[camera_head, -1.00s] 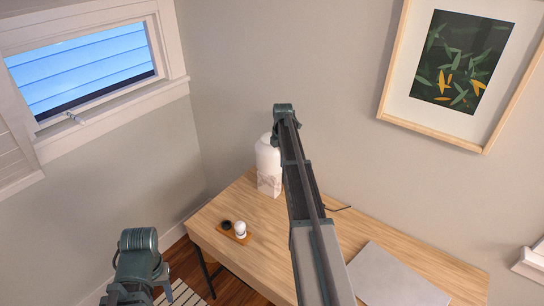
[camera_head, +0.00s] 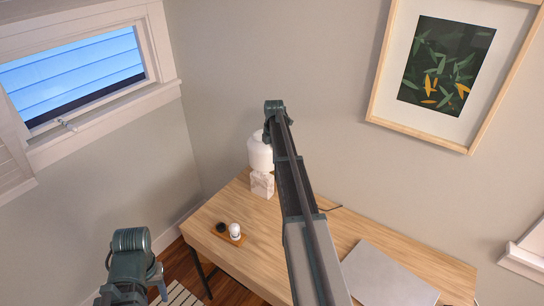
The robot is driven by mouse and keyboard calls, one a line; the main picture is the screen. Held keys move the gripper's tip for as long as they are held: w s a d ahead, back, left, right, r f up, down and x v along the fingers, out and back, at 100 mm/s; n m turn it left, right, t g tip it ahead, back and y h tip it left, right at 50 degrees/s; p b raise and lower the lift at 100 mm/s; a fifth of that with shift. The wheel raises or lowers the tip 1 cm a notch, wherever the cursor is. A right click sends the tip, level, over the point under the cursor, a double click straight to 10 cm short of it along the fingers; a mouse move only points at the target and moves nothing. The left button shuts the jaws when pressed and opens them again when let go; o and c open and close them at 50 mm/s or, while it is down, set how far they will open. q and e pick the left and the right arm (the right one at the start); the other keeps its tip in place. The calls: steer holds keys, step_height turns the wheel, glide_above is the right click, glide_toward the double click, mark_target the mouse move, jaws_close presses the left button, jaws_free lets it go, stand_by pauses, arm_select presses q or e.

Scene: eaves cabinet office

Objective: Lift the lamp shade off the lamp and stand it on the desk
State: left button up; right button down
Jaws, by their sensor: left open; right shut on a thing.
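The lamp's white rounded shade (camera_head: 260,154) is above the pale marble-like lamp base (camera_head: 262,184) at the desk's back left corner. A narrower white part shows between shade and base, so the shade sits raised above the base. My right gripper (camera_head: 267,133) is at the top of the shade and shut on it; its fingertips are mostly hidden by my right arm, which also covers the shade's right edge. My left gripper (camera_head: 132,282) is open and empty at the lower left, away from the desk. The wooden desk (camera_head: 285,225) has bare top in front of the lamp.
A small wooden tray (camera_head: 228,239) with a dark round item (camera_head: 221,227) and a white round item (camera_head: 235,230) lies near the desk's left edge. A flat grey panel (camera_head: 388,275) lies at the right. A dark cord (camera_head: 330,208) runs behind my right arm.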

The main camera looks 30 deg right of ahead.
step_height(320, 180, up, 7)
steer(key=p, duration=0.6)
steer(key=shift+r, duration=0.15)
arm_select(q)
step_height(320, 180, up, 7)
